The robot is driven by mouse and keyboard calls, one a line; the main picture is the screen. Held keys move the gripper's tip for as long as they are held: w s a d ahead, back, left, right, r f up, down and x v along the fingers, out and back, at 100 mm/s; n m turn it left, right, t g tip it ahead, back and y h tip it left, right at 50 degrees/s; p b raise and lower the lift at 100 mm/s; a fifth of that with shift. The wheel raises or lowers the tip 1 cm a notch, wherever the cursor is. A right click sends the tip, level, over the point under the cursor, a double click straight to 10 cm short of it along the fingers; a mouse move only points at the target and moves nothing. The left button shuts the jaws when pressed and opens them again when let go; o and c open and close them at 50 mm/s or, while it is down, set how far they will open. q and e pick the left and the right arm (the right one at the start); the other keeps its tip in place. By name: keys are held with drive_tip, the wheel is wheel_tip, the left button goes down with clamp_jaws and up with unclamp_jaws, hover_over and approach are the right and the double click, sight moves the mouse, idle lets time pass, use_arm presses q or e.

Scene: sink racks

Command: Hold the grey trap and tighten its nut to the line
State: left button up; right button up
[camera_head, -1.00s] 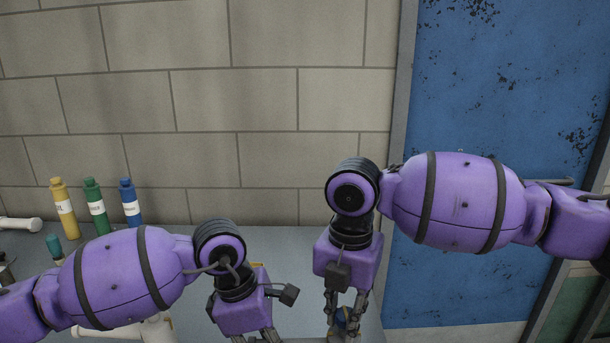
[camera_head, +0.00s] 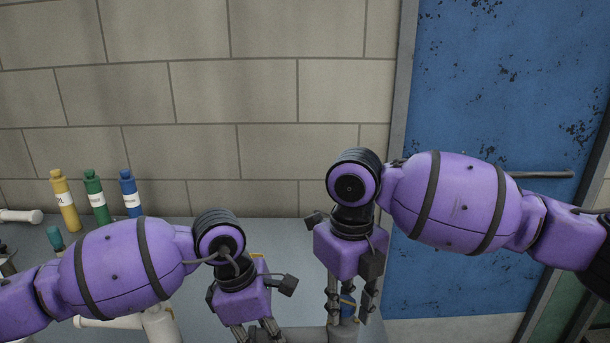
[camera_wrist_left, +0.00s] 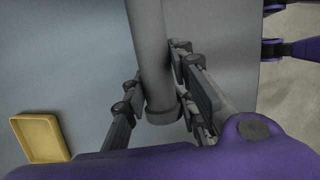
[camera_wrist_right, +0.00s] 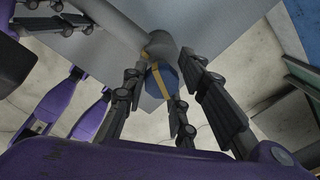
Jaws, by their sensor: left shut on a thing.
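The grey trap shows in the left wrist view as a grey pipe (camera_wrist_left: 152,50) with a collar at its lower end. My left gripper (camera_wrist_left: 160,105) has its fingers on either side of the pipe and is shut on it. In the right wrist view the trap's grey end (camera_wrist_right: 160,45) meets a blue nut (camera_wrist_right: 167,80) with a yellow stripe. My right gripper (camera_wrist_right: 172,115) is open, with its fingers apart on both sides of the nut. In the head view the nut (camera_head: 346,309) shows partly between my right fingers. The line's alignment cannot be told.
Yellow (camera_head: 65,202), green (camera_head: 97,198) and blue (camera_head: 130,195) bottles stand at the back left of the grey counter (camera_head: 290,235). A yellow tray (camera_wrist_left: 40,137) lies left of my left gripper. A blue door (camera_head: 500,90) is at the right.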

use_arm(q)
drive_tip(key=shift+a+f, duration=0.1)
use_arm(e)
drive_tip(key=o, duration=0.5)
drive_tip(key=shift+c, duration=0.2)
drive_tip(key=shift+a+r, duration=0.1)
drive_tip(key=shift+r, duration=2.85)
